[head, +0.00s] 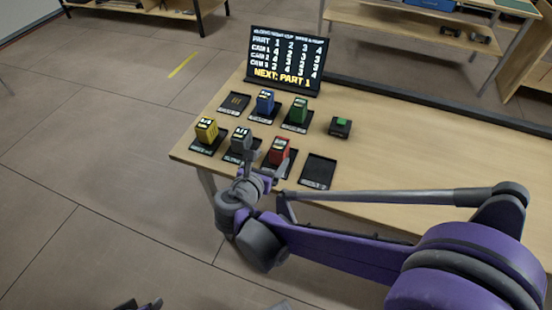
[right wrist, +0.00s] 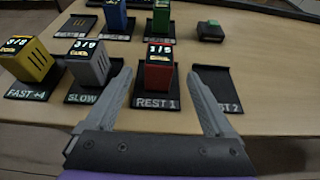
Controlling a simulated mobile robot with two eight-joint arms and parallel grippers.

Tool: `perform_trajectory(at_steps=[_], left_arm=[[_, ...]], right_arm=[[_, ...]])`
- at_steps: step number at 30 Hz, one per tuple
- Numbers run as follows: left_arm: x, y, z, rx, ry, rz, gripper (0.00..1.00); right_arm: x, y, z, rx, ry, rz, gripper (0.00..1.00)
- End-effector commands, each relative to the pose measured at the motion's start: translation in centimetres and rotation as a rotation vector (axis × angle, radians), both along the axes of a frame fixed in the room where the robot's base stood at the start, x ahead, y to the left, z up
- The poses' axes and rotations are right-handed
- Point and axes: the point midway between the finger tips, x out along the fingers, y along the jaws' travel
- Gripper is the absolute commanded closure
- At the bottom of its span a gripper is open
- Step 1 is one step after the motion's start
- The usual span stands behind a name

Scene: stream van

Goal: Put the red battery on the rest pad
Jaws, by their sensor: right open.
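The red battery (head: 279,151) stands upright on a black pad in the front row; in the right wrist view the battery (right wrist: 159,76) is on the pad labelled REST 1 (right wrist: 156,102). An empty black pad (head: 318,170) lies to its right, and its partly hidden label ends in "ST 2" in the right wrist view (right wrist: 213,78). My right gripper (head: 262,170) is open and empty at the table's front edge. In the right wrist view the battery shows between its two fingers (right wrist: 162,77), touching neither. A small dark part at the bottom edge may be my left gripper (head: 139,304).
Yellow (head: 206,131) and grey (head: 241,138) batteries stand on pads to the left. Blue (head: 265,102) and green (head: 298,112) ones stand behind. A black box with a green top (head: 340,126) sits right. A display (head: 286,62) stands at the back. The table's right side is clear.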

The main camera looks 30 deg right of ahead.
Motion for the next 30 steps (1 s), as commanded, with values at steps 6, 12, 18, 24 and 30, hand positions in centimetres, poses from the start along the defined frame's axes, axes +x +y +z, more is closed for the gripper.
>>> perform_trajectory(at_steps=[6, 12, 18, 24, 30], left_arm=[[0.0, 0.0, 0.0, 0.0, 0.0, 0.0, 0.5], [0.0, 0.0, 0.0, 0.0, 0.0, 0.0, 0.5], [0.0, 0.0, 0.0, 0.0, 0.0, 0.0, 0.5], [0.0, 0.0, 0.0, 0.0, 0.0, 0.0, 0.5], [0.0, 0.0, 0.0, 0.0, 0.0, 0.0, 0.5]], right_arm=[[-4.8, -1.4, -2.2, 0.424, -0.157, -0.238, 0.13], [-12.7, 0.1, -5.6, 1.139, -0.475, -0.832, 0.13], [-17.2, 3.5, -6.7, 1.596, -0.716, -1.42, 0.13], [-18.4, 5.1, -6.8, 1.736, -0.796, -1.669, 0.13], [-18.4, 5.2, -6.8, 1.74, -0.799, -1.677, 0.13]])
